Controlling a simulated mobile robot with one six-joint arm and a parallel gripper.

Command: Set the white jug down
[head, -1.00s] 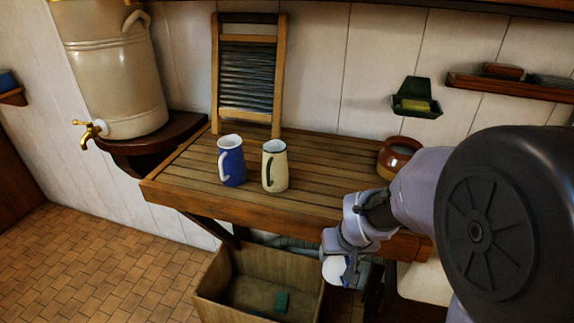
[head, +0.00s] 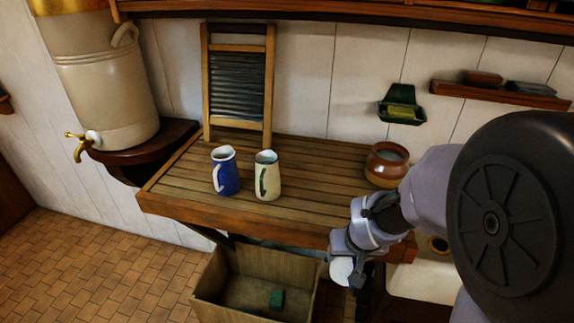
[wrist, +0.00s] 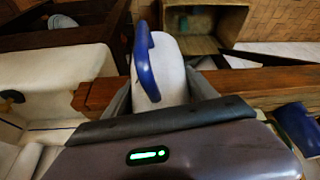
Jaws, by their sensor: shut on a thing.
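My gripper (wrist: 162,92) is shut on the white jug (wrist: 172,75), whose blue handle faces up in the wrist view. In the head view the jug (head: 341,271) is a small white shape under my gripper, in front of the draining board's front edge and partly hidden by my arm. The slatted wooden draining board (head: 325,180) carries a blue jug (head: 225,172) and a cream jug (head: 267,176) side by side at its left. The jug's base is hard to see.
A brown pot (head: 387,165) stands at the board's right, near a pale sink (head: 425,278). A washboard (head: 238,85) leans on the wall behind the jugs. A wooden box (head: 235,303) with a green block (head: 277,298) sits below. The board is clear between cream jug and pot.

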